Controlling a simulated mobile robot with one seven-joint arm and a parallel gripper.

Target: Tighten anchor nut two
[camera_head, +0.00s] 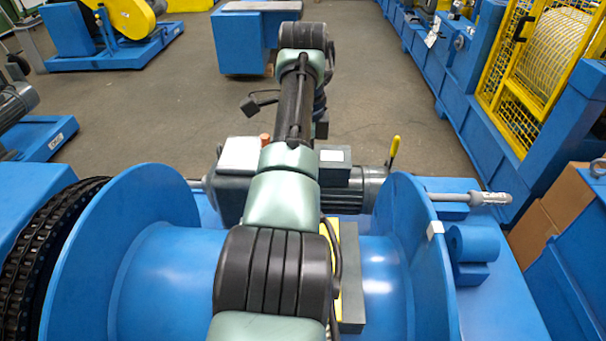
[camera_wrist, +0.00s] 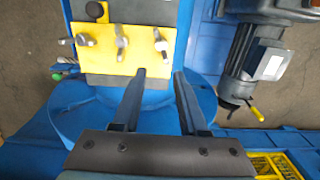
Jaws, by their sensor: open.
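My gripper (camera_wrist: 160,75) shows in the wrist view with its two dark fingers apart and nothing between them. Just beyond the fingertips is a yellow plate (camera_wrist: 102,62) on a blue and grey body. Several small grey metal fittings stand on it: a left one (camera_wrist: 82,40), a middle one (camera_wrist: 122,40) and a right one (camera_wrist: 160,42), the last nearest the fingertips. I cannot tell which, if any, is anchor nut two. The fingers appear apart from all of them. In the head view my arm covers the middle, and the gripper cannot be made out.
A black knob (camera_wrist: 95,10) stands above the plate. A grey motor (camera_wrist: 255,60) with a yellow-tipped lever is at the right. In the head view a large blue drum (camera_head: 165,275) lies under my arm, with a black chain (camera_head: 45,250) at left. The floor beyond is partly clear.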

